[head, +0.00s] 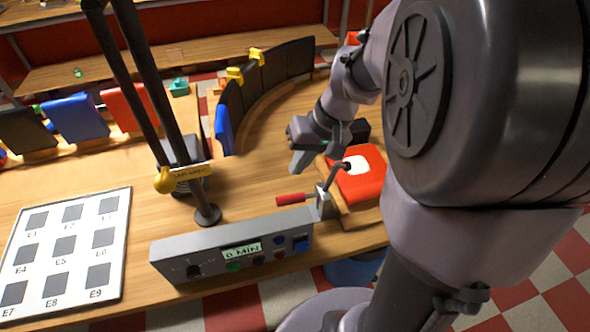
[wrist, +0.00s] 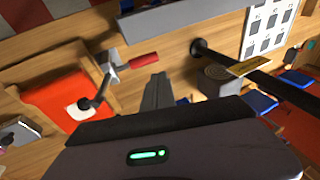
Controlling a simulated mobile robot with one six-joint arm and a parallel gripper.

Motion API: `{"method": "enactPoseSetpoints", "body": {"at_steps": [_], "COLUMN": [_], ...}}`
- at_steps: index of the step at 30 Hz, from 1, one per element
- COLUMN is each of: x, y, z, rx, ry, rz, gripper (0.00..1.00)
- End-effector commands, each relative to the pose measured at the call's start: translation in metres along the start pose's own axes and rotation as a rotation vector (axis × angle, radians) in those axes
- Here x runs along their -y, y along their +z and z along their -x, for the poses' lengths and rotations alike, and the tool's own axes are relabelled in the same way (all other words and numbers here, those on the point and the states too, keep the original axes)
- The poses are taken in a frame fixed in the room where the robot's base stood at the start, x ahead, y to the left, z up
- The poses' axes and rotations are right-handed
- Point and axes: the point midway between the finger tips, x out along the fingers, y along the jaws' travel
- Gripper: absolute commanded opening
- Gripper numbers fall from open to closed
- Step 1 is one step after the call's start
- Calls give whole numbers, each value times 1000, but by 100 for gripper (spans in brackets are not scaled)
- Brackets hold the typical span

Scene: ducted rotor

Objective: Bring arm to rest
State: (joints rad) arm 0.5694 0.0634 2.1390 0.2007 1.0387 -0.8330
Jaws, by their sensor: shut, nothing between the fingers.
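My arm reaches down from the upper right in the head view, its large grey links filling the right side. My gripper (head: 298,168) is shut and empty, hanging above the wooden table (head: 255,190). It is behind the grey control box and left of the red pad. In the wrist view my gripper (wrist: 157,88) shows its fingers together, pointing at bare wood. Nothing is between them. The exact height above the table is hard to tell.
A toggle clamp with a red handle (head: 291,199) and a red pad (head: 358,180) are close by. A grey control box (head: 235,245) lines the front edge. A dark post (head: 207,214) stands left. A marked white board (head: 68,254) lies far left. Dark curved panels (head: 262,75) stand behind.

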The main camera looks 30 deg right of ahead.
Motion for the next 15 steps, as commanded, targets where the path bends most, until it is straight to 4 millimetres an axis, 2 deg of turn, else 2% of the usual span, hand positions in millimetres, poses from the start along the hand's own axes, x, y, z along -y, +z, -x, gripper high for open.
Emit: {"method": "enactPoseSetpoints", "body": {"at_steps": [3, 15], "x": [2, 2], "y": [0, 0], "z": [11, 11], "rx": [-1, 0], "ry": [1, 1], "rz": [0, 0], "gripper": [0, 0]}}
